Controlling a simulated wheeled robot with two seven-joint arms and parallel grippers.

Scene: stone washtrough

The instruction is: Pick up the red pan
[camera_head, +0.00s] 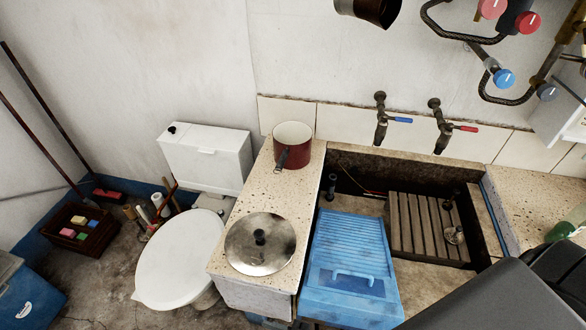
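The red pan (299,158) stands upright on the speckled stone counter (262,200), at the back near the tiled wall. Its inside is pale, and its dark handle points down toward the front. Nothing is touching it from above. A round metal lid (260,244) with a black knob lies on the same counter, in front of the pan and apart from it. Neither of my grippers shows in this view. Dark links of my own arm fill the lower right corner.
Right of the counter is a stone trough with a blue washboard (350,257) and a slatted rack (425,224). Two taps (381,118) stick out above the trough. A white toilet (180,258) stands to the left. Pipes with coloured knobs hang at upper right.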

